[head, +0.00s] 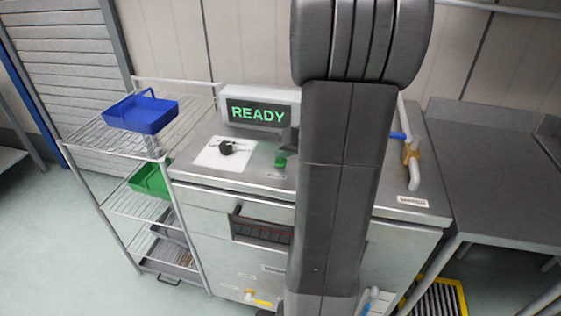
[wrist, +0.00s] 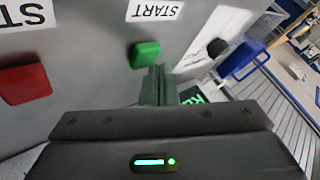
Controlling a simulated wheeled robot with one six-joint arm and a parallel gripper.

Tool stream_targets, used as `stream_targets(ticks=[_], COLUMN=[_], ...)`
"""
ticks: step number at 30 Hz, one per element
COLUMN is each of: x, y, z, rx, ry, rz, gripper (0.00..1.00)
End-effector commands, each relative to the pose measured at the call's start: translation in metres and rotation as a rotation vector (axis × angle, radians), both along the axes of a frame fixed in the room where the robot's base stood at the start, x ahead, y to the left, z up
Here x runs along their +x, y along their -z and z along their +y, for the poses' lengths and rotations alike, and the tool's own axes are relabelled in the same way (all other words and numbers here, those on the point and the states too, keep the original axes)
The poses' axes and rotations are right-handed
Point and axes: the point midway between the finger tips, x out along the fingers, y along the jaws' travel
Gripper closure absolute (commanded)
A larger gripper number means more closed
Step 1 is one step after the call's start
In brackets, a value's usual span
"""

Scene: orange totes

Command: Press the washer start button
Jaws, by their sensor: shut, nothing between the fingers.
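The washer (head: 235,190) is a steel cabinet with a display (head: 258,113) that reads READY in green. A green start button (head: 280,161) stands on its top, just left of my arm. In the wrist view the green button (wrist: 145,54) is beside an upside-down START label (wrist: 154,12). My gripper (wrist: 158,72) is shut and empty, its fingertips close to the lower right of the green button. I cannot tell whether they touch it. In the head view my arm hides most of the gripper.
A red button (wrist: 25,84) sits to the left in the wrist view. A black knob (head: 226,147) is on a white plate on the washer top. A wire rack with a blue bin (head: 142,112) and a green bin (head: 150,180) stands at left. A steel table (head: 490,180) is at right.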

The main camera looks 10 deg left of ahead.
Motion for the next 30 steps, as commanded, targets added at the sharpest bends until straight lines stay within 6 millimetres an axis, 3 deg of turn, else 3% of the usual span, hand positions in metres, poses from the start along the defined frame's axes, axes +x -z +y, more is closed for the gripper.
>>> stream_targets(ticks=[30], x=[-0.0001], y=[0.0089], z=[0.0001], rx=[0.0], ry=[0.0], rz=[0.0], gripper=[1.0])
